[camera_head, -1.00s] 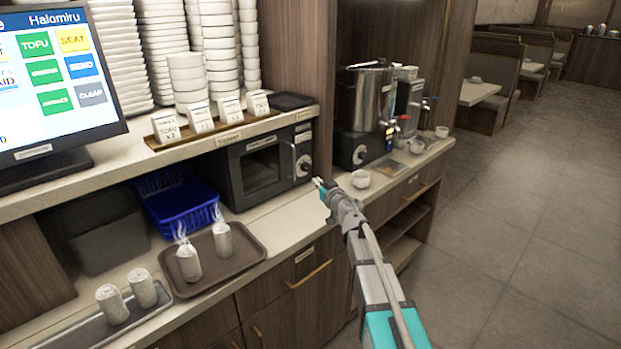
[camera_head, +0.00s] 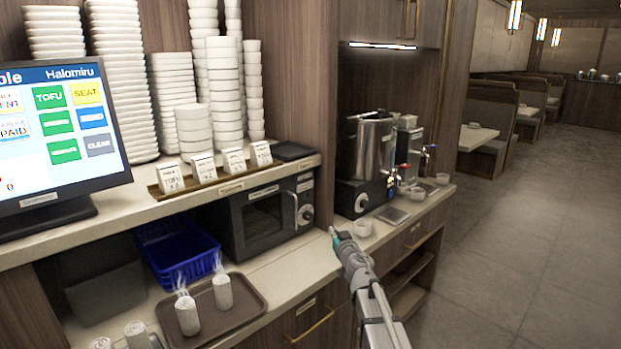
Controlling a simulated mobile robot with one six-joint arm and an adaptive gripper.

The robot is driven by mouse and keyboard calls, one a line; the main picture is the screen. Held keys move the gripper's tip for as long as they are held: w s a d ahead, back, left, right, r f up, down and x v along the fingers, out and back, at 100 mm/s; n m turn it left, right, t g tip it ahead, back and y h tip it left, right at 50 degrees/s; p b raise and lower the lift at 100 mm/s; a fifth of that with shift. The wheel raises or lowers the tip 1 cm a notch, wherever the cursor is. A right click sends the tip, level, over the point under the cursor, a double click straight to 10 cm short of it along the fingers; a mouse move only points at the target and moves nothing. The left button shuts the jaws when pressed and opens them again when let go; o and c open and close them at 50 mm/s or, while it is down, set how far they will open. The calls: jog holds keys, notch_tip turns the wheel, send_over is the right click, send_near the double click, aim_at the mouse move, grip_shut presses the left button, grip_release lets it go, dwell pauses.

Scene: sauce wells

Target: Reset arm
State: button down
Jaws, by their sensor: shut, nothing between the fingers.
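My gripper (camera_head: 335,236) is at the end of my arm, in the middle of the head view. It is small in the picture, shut and empty. It is over the counter's front edge, to the right of the microwave and just left of a white cup (camera_head: 363,228). My arm reaches up from the bottom of the view, right of the middle. The gripper does not appear to touch anything, though its exact height above the counter is hard to tell.
A brown tray (camera_head: 258,312) with two steaming rolled towels stands at the lower left, by a blue basket (camera_head: 180,252). A black microwave (camera_head: 262,218) sits under the shelf. A steel urn (camera_head: 372,150) stands behind the gripper. The floor (camera_head: 500,250) at right is clear.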

jog(key=s+d+f+m+g+h+p, duration=0.2)
jog(key=s+d+f+m+g+h, duration=0.1)
jog(key=s+d+m+g+h, duration=0.25)
jog(key=s+d+f+m+g+h+p, duration=0.25)
jog(key=s+d+h, duration=0.3)
jog(key=d, duration=0.35)
jog(key=s+a+f+n+g+y, duration=0.1)
jog(key=s+f+g+y, duration=0.1)
jog(key=s, duration=0.5)
jog(key=s+a+f+n+g+y+p, duration=0.1)
jog(key=s+a+f+n+g+y, duration=0.1)
jog(key=s+g, duration=0.2)
jog(key=s+a+f+n+g+y+p, duration=0.1)
jog(key=s+a+f+g+y, duration=0.1)
jog(key=s, duration=0.8)
jog(key=shift+s+a+f+n+g, duration=0.2)
jog(key=shift+s+n+g, duration=0.2)
jog(key=shift+g, duration=0.4)
